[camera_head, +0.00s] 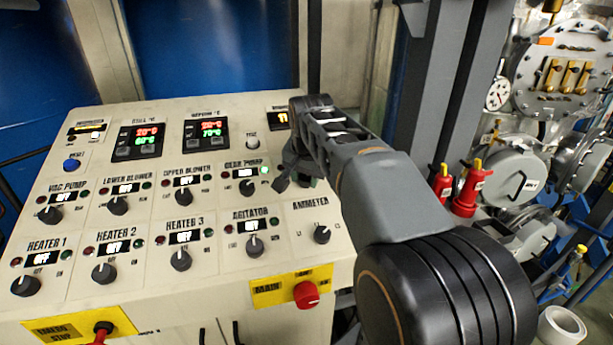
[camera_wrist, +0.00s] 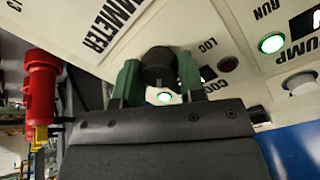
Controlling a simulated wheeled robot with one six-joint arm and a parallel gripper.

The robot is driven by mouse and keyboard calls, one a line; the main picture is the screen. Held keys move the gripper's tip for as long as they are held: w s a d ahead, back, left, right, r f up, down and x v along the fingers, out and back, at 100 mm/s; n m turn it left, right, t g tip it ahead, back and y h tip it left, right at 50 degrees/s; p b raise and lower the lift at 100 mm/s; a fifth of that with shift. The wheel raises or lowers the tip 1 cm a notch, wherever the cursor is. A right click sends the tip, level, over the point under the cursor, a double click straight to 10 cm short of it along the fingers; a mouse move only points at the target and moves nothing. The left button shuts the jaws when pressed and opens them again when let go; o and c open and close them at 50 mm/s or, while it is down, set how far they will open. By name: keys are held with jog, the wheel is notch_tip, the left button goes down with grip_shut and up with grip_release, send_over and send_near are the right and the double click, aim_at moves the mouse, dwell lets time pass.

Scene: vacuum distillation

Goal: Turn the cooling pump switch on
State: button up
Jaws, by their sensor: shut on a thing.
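In the wrist view the green fingers of my gripper (camera_wrist: 159,80) are closed around a dark round knob (camera_wrist: 158,62) on the cream panel. A partly hidden label starting "COO" (camera_wrist: 207,75) and a red lamp (camera_wrist: 229,64) sit beside it. A bright green-white light (camera_wrist: 165,96) shows between the fingers. In the head view my gripper (camera_head: 300,180) reaches the panel right of the fourth pump control. My arm hides most of the cooling pump control there, so its display and knob direction cannot be read.
The control panel (camera_head: 142,222) carries several other knobs close by, including the agitator knob (camera_head: 254,246) and the ammeter knob (camera_head: 322,234). A red main switch (camera_head: 306,294) and a red emergency stop (camera_head: 102,328) are on the lower front. Red fittings (camera_head: 468,190) stand at the right.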

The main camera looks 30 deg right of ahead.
jog(key=shift+m, duration=1.6)
jog(key=o, duration=0.9)
jog(key=v, duration=1.4)
jog(key=shift+w+d, duration=0.1)
